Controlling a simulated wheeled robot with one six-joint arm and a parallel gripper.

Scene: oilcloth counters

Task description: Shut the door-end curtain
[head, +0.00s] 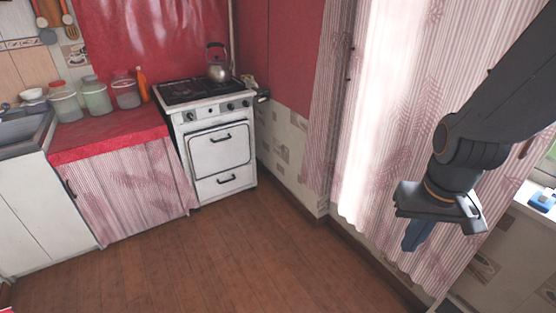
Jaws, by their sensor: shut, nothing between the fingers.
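Pink-and-white striped curtains hang along the right-hand wall. A narrow gathered curtain (327,110) hangs nearest the stove. A wider, brightly backlit curtain (385,120) hangs to the right of it, with its wavy lower edge above the floor. I cannot tell which of these is the door-end curtain. A small dark fitting (525,148) shows near the right edge, partly behind my arm. My gripper (413,242) is shut and empty, pointing down in front of the wide curtain's lower part. I cannot tell whether it touches the cloth.
A white stove (220,150) with a kettle (218,64) stands in the corner. A blue item (542,201) lies on a pale ledge at right. The wooden floor (240,250) is clear.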

